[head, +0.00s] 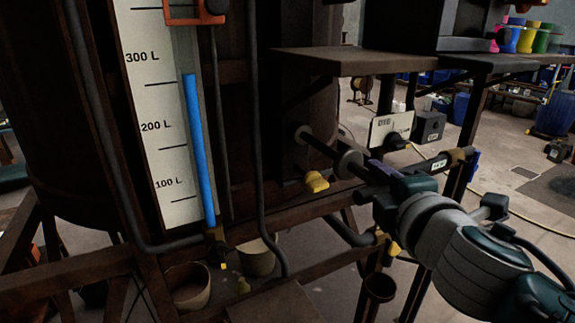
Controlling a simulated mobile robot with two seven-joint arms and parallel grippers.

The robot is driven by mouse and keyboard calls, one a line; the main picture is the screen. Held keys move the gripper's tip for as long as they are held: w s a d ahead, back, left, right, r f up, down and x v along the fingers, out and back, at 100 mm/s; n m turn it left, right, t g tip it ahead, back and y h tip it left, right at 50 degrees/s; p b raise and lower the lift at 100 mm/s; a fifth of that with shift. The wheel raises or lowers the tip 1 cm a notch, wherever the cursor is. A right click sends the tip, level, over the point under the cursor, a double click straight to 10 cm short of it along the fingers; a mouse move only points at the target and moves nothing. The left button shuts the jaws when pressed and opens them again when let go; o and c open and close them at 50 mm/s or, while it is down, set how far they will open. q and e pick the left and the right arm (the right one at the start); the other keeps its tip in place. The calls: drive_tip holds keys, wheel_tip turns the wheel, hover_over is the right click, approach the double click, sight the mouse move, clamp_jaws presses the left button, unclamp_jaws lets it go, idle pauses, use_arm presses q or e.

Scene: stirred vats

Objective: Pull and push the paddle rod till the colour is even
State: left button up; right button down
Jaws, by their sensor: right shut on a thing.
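The paddle rod (322,145) comes out of the side of the dark rusty vat (298,60) and slopes down to the right. A round grey disc (349,164) sits on it. My right gripper (378,174) is shut on the rod's outer end, just right of the disc. Its fingers partly hide the grip. My left gripper is not in view. A sight tube with blue liquid (200,150) stands before a white litre scale (165,130); the blue reaches above the 200 L mark. The inside of the vat is hidden.
A brown shelf (350,62) juts out above the rod. A tag marked 01B (390,128) and a labelled grey bar (440,163) are close to my right gripper. Rusty frame beams and pots (187,285) lie below. Open floor (520,200) is at right.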

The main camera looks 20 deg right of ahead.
drive_tip(key=c, duration=0.7)
unclamp_jaws()
drive_tip(key=b+v, duration=0.1)
drive_tip(key=v, duration=0.9)
drive_tip(key=shift+b, duration=0.3)
drive_tip(key=shift+w, duration=0.1)
